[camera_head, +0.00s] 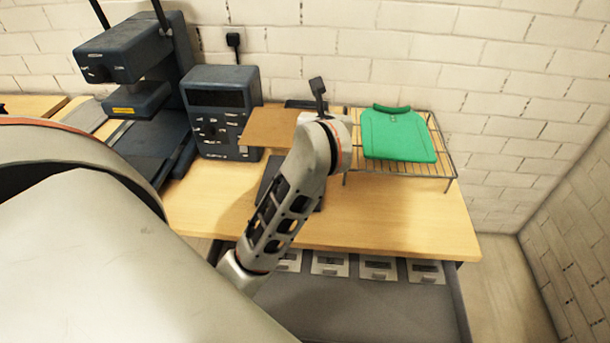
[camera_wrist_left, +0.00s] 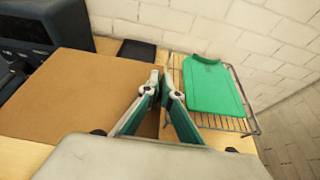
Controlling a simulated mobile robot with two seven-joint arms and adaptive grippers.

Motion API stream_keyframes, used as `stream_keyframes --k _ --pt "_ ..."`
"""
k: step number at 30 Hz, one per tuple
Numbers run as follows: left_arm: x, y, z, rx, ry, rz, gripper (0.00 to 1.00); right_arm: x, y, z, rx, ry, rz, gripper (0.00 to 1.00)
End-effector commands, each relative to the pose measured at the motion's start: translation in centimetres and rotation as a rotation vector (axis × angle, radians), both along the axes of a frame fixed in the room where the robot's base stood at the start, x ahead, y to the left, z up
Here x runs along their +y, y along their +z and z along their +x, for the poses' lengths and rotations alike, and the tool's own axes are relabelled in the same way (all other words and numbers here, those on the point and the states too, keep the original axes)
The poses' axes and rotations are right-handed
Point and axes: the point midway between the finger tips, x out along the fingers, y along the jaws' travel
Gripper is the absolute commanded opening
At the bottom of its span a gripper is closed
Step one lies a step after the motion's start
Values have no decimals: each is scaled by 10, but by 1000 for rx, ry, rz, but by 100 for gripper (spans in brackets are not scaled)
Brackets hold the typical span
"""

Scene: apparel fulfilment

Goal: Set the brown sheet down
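The brown sheet (camera_head: 272,127) is a flat, stiff-looking panel in front of the dark control box in the head view. It appears level and raised above the table. It fills much of the left side of the left wrist view (camera_wrist_left: 75,100). My left gripper (camera_wrist_left: 163,80) is at the sheet's right edge, with its fingers close together on either side of that edge, shut on it. In the head view my wrist hides most of the fingers. My right gripper is not in view.
A green garment (camera_head: 397,135) lies on a wire rack (camera_head: 446,165) right of my gripper. A dark flat piece (camera_head: 268,178) lies on the wooden table (camera_head: 400,220) below the sheet. A control box (camera_head: 222,110) and press (camera_head: 135,60) stand left. The table's front right is clear.

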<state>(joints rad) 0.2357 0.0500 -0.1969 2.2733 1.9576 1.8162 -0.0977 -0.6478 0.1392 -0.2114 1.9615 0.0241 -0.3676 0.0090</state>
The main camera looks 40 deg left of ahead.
Motion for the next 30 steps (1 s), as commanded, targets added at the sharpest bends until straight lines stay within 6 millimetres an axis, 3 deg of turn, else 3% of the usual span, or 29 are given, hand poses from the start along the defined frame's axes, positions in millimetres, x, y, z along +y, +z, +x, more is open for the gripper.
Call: stream_keyframes --k 5,21,30 --pt "0 -21 -1 5 0 3 0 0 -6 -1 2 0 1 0" --pt "0 -144 -1 6 -1 1 0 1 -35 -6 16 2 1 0" --pt "0 -170 -1 3 0 2 0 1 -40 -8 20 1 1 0"
